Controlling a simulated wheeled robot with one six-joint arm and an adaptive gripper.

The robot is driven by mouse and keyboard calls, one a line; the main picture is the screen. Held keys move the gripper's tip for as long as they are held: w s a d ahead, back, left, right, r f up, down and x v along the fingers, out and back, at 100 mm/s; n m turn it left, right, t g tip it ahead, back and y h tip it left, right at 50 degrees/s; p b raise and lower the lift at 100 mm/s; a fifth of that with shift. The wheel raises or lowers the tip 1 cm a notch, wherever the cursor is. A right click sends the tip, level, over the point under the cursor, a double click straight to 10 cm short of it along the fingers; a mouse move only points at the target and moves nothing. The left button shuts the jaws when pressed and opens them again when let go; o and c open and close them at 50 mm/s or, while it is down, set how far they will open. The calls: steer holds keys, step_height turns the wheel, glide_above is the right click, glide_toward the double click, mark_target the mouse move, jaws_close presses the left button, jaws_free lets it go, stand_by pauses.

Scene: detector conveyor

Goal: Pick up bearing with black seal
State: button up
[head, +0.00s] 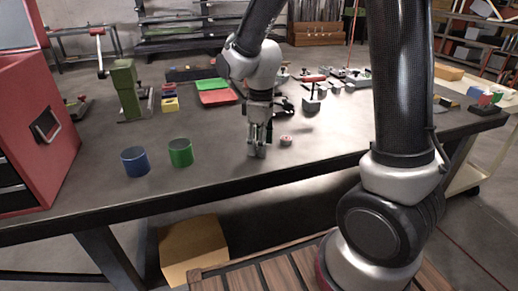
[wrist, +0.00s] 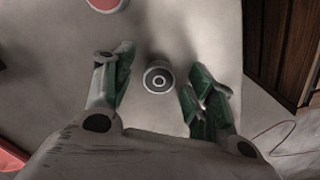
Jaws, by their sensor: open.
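A round bearing (wrist: 158,76) with a light outer ring, a dark ring inside it and a pale centre lies on the table in the wrist view. My gripper (wrist: 157,84) is open, with its green-padded fingers on either side of the bearing. Gaps show between the fingers and the bearing. In the head view my gripper (head: 257,152) points down low over the table near its front edge. I cannot make out this bearing there; the gripper seems to hide it.
A small reddish round part (head: 286,140) lies just right of my gripper; a red-topped part (wrist: 106,3) shows at the wrist view's top edge. Blue (head: 135,161) and green (head: 181,152) cylinders stand to the left. Red trays and tools lie behind.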

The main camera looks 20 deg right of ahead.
steer(key=shift+f, duration=0.15)
steer(key=c, duration=1.1)
step_height(320, 180, up, 10)
steer(key=shift+r, duration=0.1)
steer(key=shift+c, duration=0.2)
